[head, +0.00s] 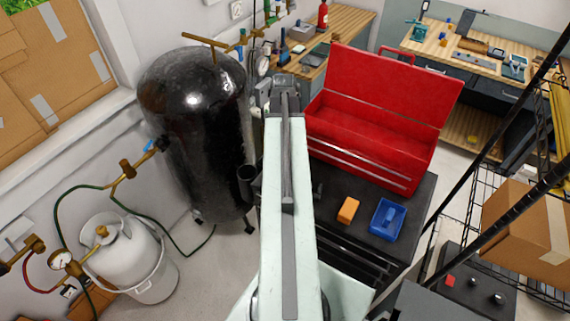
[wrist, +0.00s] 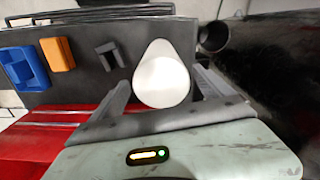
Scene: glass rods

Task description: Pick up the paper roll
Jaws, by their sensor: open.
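The paper roll (wrist: 163,82) is a white cylinder on the dark cabinet top. In the wrist view it shows between the two fingers of my gripper (wrist: 160,88), with a gap visible on each side. My gripper is open, one finger to the left of the roll and one to the right. I cannot tell how far the fingers reach down along the roll. In the head view my arm hides the roll, and the fingers cannot be made out.
An orange block (head: 348,210), a blue tray (head: 387,219) and a small dark grey piece (wrist: 109,56) are on the other side. A red toolbox (head: 378,123) stands behind; a black tank (head: 196,130) is left.

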